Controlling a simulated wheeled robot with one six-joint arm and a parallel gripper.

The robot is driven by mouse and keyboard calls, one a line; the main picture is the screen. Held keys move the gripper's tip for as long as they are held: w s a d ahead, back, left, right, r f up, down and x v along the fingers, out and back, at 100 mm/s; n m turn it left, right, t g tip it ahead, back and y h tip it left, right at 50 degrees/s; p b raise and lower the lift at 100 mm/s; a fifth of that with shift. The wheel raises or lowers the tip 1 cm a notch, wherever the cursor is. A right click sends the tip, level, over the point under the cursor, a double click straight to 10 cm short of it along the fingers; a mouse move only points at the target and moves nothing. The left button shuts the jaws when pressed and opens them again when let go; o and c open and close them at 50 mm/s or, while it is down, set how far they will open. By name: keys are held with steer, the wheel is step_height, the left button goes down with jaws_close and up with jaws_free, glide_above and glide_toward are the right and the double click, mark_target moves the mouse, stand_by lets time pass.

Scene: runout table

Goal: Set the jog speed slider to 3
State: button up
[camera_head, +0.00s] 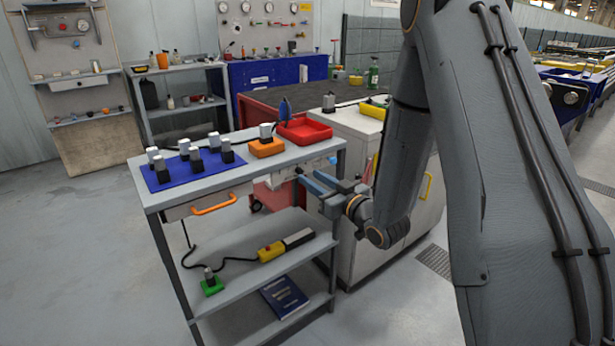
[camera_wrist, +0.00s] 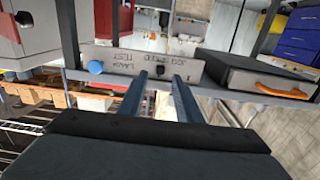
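A pale control panel (camera_wrist: 105,62) on the front of the table shows upside down in the wrist view. It carries the words JOG SPEED and LAMP TEST and a round blue button (camera_wrist: 95,67). The black jog speed slider knob (camera_wrist: 161,71) shows between my fingertips; I cannot read its setting or scale. My gripper (camera_wrist: 160,80) is open, one finger on each side of the knob in this view. I cannot tell whether the fingers touch it.
The workbench (camera_head: 245,172) holds a blue mat (camera_head: 172,181) with several metal-topped blocks, an orange block (camera_head: 267,148) and a red tray (camera_head: 305,132). A drawer with an orange handle (camera_head: 214,205) is left of my gripper. A yellow pendant (camera_head: 271,252) lies on the shelf below.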

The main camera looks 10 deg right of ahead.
steer(key=shift+v, duration=2.05)
